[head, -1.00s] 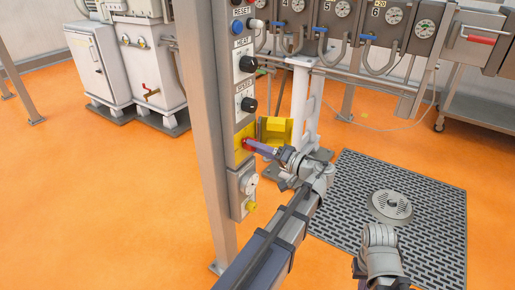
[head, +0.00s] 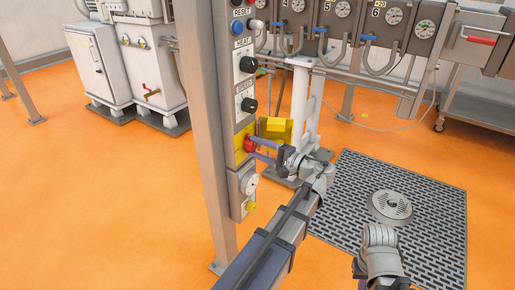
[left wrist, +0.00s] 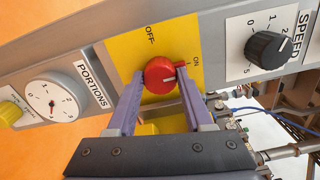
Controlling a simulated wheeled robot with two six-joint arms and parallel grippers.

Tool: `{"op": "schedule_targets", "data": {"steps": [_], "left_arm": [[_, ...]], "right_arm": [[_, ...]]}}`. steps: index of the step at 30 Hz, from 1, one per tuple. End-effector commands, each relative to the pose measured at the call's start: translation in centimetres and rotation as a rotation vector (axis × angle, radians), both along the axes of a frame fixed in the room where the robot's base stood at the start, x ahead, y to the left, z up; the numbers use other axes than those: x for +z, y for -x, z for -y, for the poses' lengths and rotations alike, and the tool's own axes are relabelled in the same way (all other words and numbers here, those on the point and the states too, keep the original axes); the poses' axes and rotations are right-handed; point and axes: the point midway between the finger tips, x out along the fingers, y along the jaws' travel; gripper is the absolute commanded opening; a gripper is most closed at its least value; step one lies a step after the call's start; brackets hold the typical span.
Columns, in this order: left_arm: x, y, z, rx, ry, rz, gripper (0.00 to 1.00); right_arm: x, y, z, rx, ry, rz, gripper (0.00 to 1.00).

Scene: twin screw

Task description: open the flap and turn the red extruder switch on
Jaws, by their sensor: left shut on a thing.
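The red extruder switch (left wrist: 160,76) sits on a yellow plate (left wrist: 124,54) marked OFF and ON; it also shows in the head view (head: 249,144). The yellow flap (head: 276,128) stands open to the right of the switch. Part of my right arm shows at the lower right of the head view, but I cannot see its gripper.
The SPEED knob (left wrist: 269,48) and the PORTIONS dial (left wrist: 52,100) flank the switch on the grey panel. A grey post (head: 203,150) stands left of the panel. A floor grate (head: 360,200) lies at the right. The orange floor is open at the left.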

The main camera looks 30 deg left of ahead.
Motion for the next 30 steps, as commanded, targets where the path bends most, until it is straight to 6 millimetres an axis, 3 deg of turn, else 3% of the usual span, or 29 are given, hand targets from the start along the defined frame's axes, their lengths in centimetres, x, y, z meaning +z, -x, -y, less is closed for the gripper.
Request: {"op": "schedule_targets", "data": {"steps": [19,20,27,30], "left_arm": [[-0.06,-0.03,0.05,-0.002,-0.001,-0.044,0.00],[-0.06,-0.03,0.05,-0.002,-0.001,-0.044,0.54],[-0.02,-0.01,0.03,-0.001,-0.002,-0.042,0.81],[-0.02,-0.01,0.02,-0.001,-0.002,-0.042,0.81]], "right_arm": [[-0.01,0.00,0.00,0.000,0.000,0.000,0.00],[-0.01,0.00,0.00,0.000,0.000,0.000,0.00],[0.00,0.00,0.00,0.000,0.000,0.000,0.00],[0.00,0.00,0.00,0.000,0.000,0.000,0.00]]}}
